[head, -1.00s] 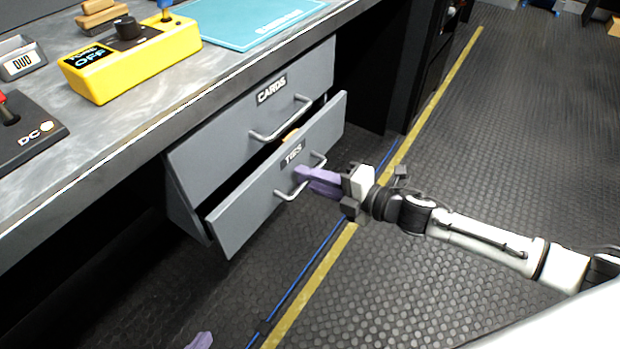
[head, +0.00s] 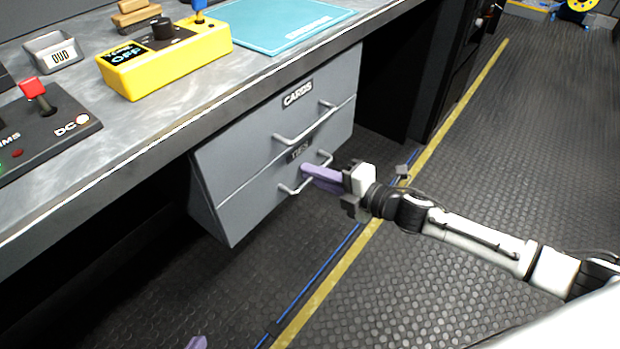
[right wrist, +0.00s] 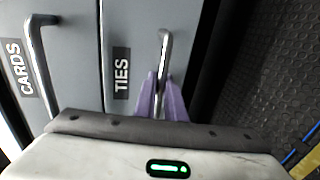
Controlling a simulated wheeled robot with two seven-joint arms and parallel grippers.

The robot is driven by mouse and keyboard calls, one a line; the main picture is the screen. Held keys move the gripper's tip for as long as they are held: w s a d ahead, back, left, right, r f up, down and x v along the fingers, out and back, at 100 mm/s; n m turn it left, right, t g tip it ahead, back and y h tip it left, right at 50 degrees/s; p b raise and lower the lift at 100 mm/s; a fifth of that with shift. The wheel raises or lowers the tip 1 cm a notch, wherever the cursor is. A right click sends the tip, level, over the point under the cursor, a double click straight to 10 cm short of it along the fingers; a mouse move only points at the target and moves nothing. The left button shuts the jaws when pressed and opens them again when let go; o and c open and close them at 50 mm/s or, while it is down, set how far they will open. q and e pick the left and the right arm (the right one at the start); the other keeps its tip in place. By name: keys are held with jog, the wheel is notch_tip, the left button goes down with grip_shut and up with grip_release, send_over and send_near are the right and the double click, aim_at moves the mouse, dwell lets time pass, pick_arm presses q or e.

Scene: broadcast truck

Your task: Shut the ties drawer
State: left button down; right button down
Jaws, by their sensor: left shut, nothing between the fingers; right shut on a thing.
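The grey ties drawer (head: 245,205) is the lower of two under the counter. Its front looks flush with the cards drawer (head: 235,150) above, with only a thin seam between them. My right gripper (head: 308,172) has its purple fingers shut on the ties drawer handle (head: 287,189). In the right wrist view the fingers (right wrist: 160,98) sit on both sides of the handle bar (right wrist: 163,45), beside the TIES label (right wrist: 121,73). Only a purple fingertip of my left gripper (head: 197,342) shows at the bottom edge of the head view, away from the drawers.
The counter (head: 140,125) above holds a yellow control box (head: 165,62), a teal mat (head: 285,22) and a panel with a red lever (head: 45,125). A blue cable (head: 330,260) and a yellow stripe (head: 335,280) run along the floor. Open floor lies to the right.

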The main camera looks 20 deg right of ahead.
pick_arm(q)
jog(key=shift+s+f, duration=0.1)
jog(key=shift+f, duration=0.05)
pick_arm(e)
jog(key=shift+r, duration=0.1)
jog(key=c, duration=2.1)
grip_release()
jog(key=shift+w+a, duration=0.1)
pick_arm(q)
jog(key=shift+d, duration=0.1)
jog(key=shift+d, duration=0.1)
pick_arm(e)
jog(key=shift+r, duration=0.1)
